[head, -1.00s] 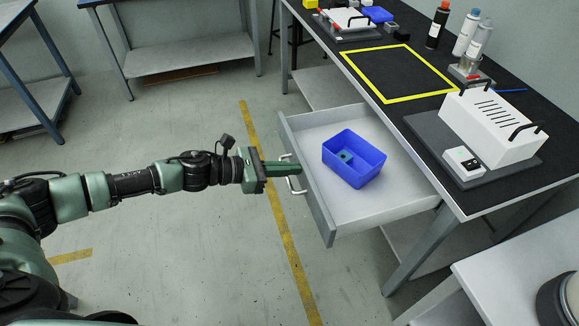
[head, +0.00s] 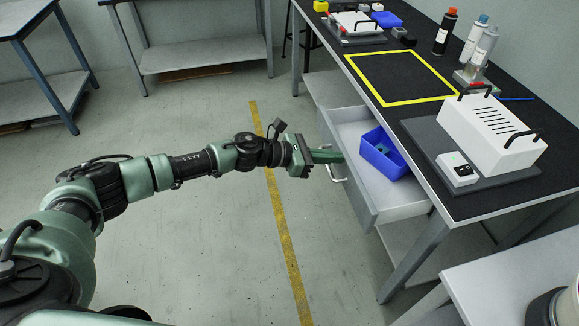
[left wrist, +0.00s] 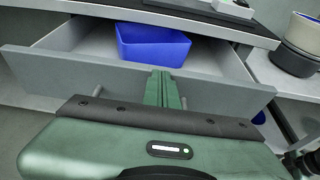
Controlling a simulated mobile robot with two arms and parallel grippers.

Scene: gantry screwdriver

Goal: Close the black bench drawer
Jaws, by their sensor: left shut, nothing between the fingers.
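The grey drawer (head: 401,201) under the black-topped bench (head: 402,122) is partly open, its front panel standing out from the bench edge. In the left wrist view the drawer front (left wrist: 222,94) spans the picture. A silver handle (head: 335,175) is on the front. My left gripper (head: 340,157) is shut and empty, its fingertips at the drawer front by the handle. In the left wrist view the fingers (left wrist: 161,76) reach the front's top edge between the handle posts; exact contact is hard to tell. My right gripper is not in view.
A blue bin (head: 383,154) with a small dark part sits in the drawer, partly under the bench top. A white box with black handles (head: 492,132), bottles and a yellow-outlined square are on the bench. Floor in front of the drawer is clear.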

